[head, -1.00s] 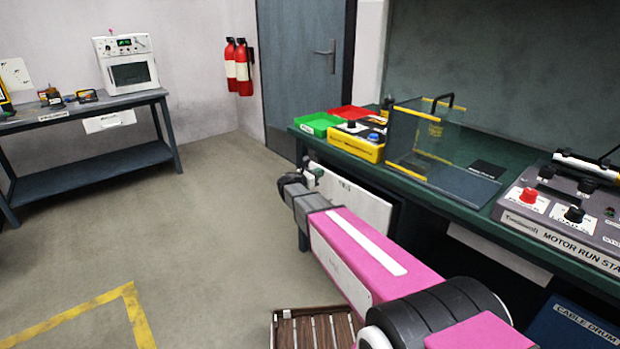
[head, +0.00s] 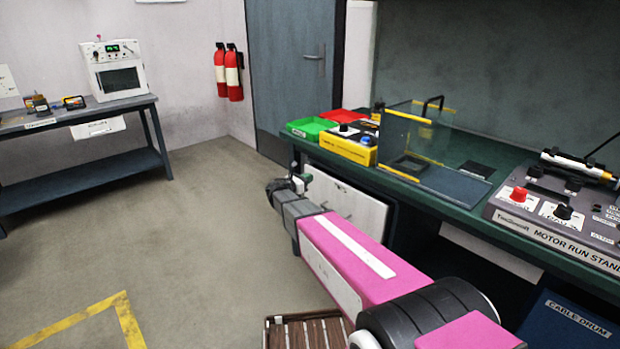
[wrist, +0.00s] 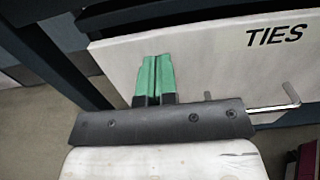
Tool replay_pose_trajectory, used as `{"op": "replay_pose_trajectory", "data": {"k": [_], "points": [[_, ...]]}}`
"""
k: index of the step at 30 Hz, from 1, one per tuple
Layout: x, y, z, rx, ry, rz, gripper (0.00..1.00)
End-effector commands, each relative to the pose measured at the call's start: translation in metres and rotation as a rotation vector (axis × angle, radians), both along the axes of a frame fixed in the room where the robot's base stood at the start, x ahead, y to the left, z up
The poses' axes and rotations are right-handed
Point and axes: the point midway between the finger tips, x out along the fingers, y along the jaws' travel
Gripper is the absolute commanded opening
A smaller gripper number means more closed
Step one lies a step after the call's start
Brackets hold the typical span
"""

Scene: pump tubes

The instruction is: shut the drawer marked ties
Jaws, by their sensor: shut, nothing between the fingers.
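The drawer marked TIES has a white front (head: 352,208) under the green bench in the head view. In the wrist view its front (wrist: 215,65) fills the upper middle, with the TIES label at upper right. A dark strip runs above its top edge; how far it stands out is unclear. A bent metal bar (wrist: 278,107), seemingly its handle, is partly hidden by my gripper. My gripper (wrist: 153,60) is shut and empty, its green fingertips together over the left part of the front. It also shows in the head view (head: 306,178). I cannot tell whether the tips touch the front.
The green bench (head: 440,192) runs along the right with trays, a clear guard and a motor stand on it. A dark bench leg (wrist: 62,50) stands left of the drawer. A slatted brown crate (head: 300,334) is below my arm. Floor at left is clear.

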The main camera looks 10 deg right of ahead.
Motion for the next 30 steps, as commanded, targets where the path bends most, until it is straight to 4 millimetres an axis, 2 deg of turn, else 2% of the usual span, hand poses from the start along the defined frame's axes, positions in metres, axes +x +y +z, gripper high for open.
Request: {"op": "replay_pose_trajectory", "data": {"k": [9,16,17,18,20,21,26,30], "points": [[-0.038,0.054,0.001,-0.001,-0.001,0.002,0.0],[-0.054,0.078,0.0,0.0,0.0,0.0,0.0],[-0.055,0.08,0.0,0.0,0.0,0.0,0.0],[-0.056,0.081,0.0,0.001,-0.001,0.0,0.13],[-0.058,0.083,-0.001,0.007,-0.007,-0.003,0.33],[-0.059,0.082,-0.002,0.016,-0.019,-0.007,0.37],[-0.066,0.073,-0.014,0.124,-0.147,-0.052,0.37],[-0.077,0.059,-0.03,0.274,-0.352,-0.125,0.37]]}}
